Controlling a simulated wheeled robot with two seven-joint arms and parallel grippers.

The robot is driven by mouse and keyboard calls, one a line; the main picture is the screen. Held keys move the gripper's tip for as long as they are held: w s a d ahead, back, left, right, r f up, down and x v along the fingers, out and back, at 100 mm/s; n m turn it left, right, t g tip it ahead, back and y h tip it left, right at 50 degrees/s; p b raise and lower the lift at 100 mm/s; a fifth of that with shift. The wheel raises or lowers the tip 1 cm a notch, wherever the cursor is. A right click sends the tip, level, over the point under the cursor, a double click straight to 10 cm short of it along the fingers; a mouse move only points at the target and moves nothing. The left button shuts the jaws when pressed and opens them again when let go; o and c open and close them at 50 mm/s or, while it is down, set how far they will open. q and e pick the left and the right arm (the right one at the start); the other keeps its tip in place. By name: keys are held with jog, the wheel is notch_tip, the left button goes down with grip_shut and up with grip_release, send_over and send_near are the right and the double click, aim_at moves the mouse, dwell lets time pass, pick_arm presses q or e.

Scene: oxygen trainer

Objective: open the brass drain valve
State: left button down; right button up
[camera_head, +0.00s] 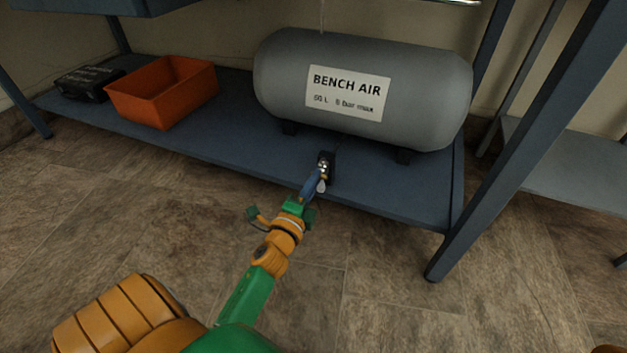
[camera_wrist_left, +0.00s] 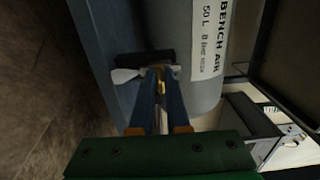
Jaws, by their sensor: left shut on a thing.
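A grey air tank (camera_head: 365,85) labelled "BENCH AIR" lies on a low blue shelf. A dark block (camera_head: 327,163) with a small pale fitting stands at the shelf's front, below the tank. My left gripper (camera_head: 320,178) reaches it from the front, shut on a small part there. In the left wrist view the blue fingers of my left gripper (camera_wrist_left: 158,80) close around a small brass-coloured piece (camera_wrist_left: 159,86), which I take as the drain valve. A pale tab (camera_wrist_left: 125,75) sticks out beside the fingers. The fingers hide most of the valve. My right gripper is not in view.
An orange bin (camera_head: 160,92) and a dark case (camera_head: 88,82) sit on the shelf's left part. A blue table leg (camera_head: 500,170) stands right of the tank. The tiled floor (camera_head: 120,210) in front is clear.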

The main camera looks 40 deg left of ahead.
pick_arm(q)
jog(key=shift+f, duration=0.1)
dwell(0.4)
jog(key=c, duration=0.9)
grip_release()
